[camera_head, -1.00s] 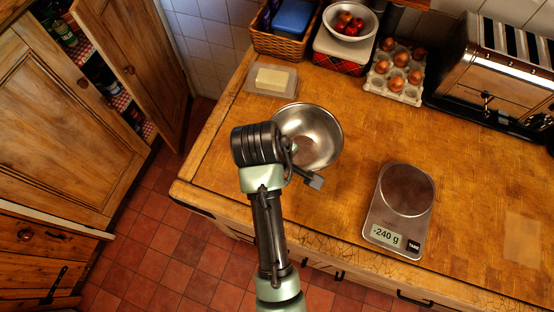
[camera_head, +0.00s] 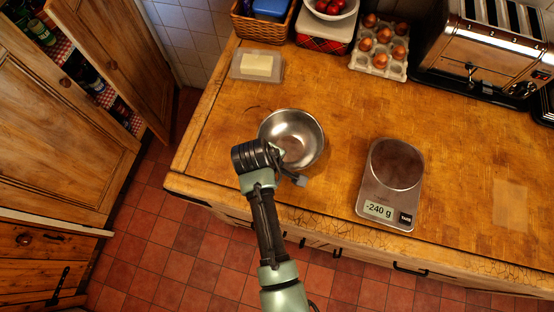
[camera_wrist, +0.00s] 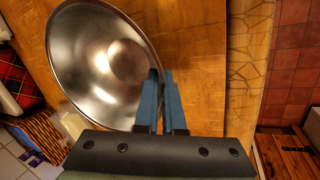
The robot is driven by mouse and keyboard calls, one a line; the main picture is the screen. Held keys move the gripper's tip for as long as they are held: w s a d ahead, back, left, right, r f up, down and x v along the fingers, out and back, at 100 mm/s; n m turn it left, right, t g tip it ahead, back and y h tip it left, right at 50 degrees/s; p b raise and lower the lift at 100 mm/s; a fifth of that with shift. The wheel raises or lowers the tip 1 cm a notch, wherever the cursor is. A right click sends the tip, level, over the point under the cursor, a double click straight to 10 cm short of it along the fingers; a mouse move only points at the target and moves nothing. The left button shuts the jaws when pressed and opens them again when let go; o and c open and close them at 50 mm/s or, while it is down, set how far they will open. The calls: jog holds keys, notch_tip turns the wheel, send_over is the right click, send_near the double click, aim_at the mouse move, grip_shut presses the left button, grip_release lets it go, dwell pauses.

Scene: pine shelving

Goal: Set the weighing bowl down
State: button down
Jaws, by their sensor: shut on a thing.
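The weighing bowl (camera_head: 300,128) is a round, shiny steel bowl. It is upright over the wooden counter, left of the scale. My gripper (camera_head: 286,166) is at the bowl's near side, mostly hidden behind my wrist in the head view. In the wrist view, the two blue-grey fingers (camera_wrist: 162,88) are closed together on the rim of the bowl (camera_wrist: 85,55). I cannot tell whether the bowl's base touches the counter. The kitchen scale (camera_head: 376,193) has an empty round plate and reads -240 g.
A butter dish (camera_head: 257,66), an egg tray (camera_head: 380,58) and a toaster (camera_head: 490,48) stand along the back. A fruit bowl (camera_head: 332,8) sits behind. The counter's front edge (camera_head: 285,226) is near my arm. Bare counter lies around the bowl and right of the scale.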

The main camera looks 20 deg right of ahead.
jog(key=shift+f, duration=0.15)
jog(key=c, duration=1)
grip_release()
